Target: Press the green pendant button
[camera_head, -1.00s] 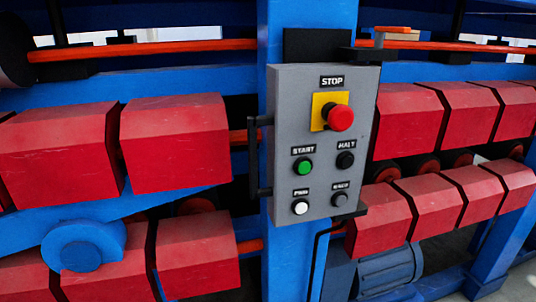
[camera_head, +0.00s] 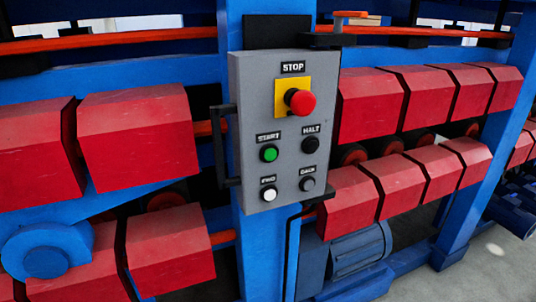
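A grey pendant box (camera_head: 247,110) is mounted on a blue upright post, near the middle of the head view. The green button (camera_head: 269,153) is on its left side, under a label reading START. A large red mushroom button (camera_head: 301,101) on a yellow plate is above it, labelled STOP. A black button (camera_head: 310,145) labelled HALT is to the right of the green one. A white button (camera_head: 268,194) and a dark grey button (camera_head: 307,184) are below. Neither of my grippers shows in the view.
A black handle (camera_head: 220,147) sticks out on the pendant's left side. Rows of red blocks (camera_head: 140,137) on blue beams flank the post on both sides. A blue motor (camera_head: 358,250) is low to the right of the post. Bare floor (camera_head: 490,272) shows at the lower right.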

